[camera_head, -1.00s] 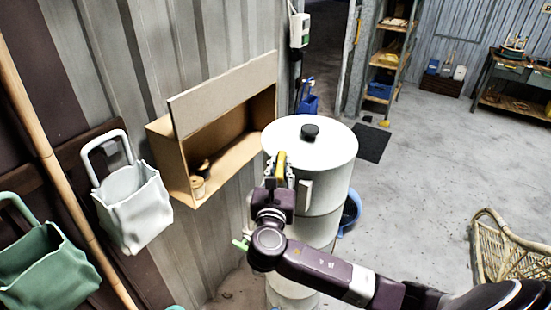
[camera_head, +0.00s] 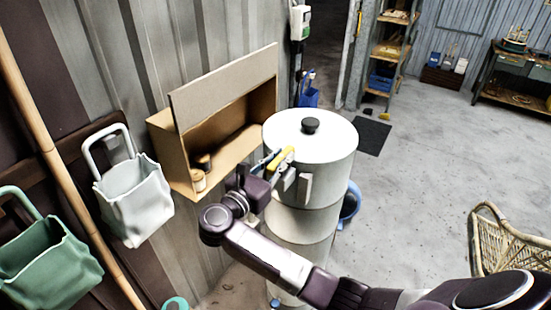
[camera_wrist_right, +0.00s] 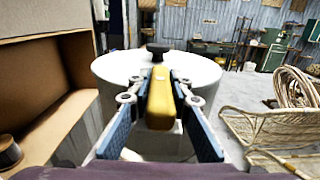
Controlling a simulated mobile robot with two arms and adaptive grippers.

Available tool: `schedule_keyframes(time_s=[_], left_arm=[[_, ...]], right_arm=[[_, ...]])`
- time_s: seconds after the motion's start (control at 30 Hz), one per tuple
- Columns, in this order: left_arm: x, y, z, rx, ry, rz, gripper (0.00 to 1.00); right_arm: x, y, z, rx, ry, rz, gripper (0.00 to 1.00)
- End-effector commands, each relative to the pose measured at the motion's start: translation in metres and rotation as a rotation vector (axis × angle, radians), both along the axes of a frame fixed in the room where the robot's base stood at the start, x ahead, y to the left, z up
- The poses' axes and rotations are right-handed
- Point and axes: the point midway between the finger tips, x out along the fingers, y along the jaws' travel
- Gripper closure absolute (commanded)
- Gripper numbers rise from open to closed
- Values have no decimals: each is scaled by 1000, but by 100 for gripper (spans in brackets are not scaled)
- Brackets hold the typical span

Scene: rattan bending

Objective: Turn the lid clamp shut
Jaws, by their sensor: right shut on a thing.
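The white cylindrical drum (camera_head: 305,190) stands against the wall with its round lid (camera_head: 335,132) and dark knob (camera_head: 310,125) on top. The yellow lid clamp (camera_head: 280,160) is at the drum's near left rim. It shows large in the right wrist view (camera_wrist_right: 160,98), between the finger pads. My right gripper (camera_head: 272,164) is shut on the clamp, with its arm coming in from the lower right. In the right wrist view the right gripper (camera_wrist_right: 160,115) has one blue pad on each side of the clamp. My left gripper is out of view.
An open cardboard-coloured box (camera_head: 170,150) on the wall holds small jars, close left of the drum. White (camera_head: 135,200) and green (camera_head: 45,265) bags hang at left beside a bamboo pole (camera_head: 60,170). A rattan chair (camera_head: 505,245) stands at right; the floor between is mostly clear.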

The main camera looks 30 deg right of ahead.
Motion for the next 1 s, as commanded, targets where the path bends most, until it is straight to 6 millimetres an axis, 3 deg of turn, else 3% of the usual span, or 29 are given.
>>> schedule_keyframes(time_s=[0.23, 0.27, 0.4, 0.77, 1.0], left_arm=[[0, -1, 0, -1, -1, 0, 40], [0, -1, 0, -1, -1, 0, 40], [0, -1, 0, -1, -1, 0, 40], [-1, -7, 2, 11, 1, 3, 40], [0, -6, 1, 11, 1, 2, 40]], right_arm=[[-1, 0, -5, 5, 10, -1, 100], [-1, 0, -5, 5, 10, -1, 79], [-1, 0, -3, 3, 6, -1, 64], [-3, 4, -2, 2, 3, 0, 64], [-23, 41, -2, 5, 4, 2, 64]])
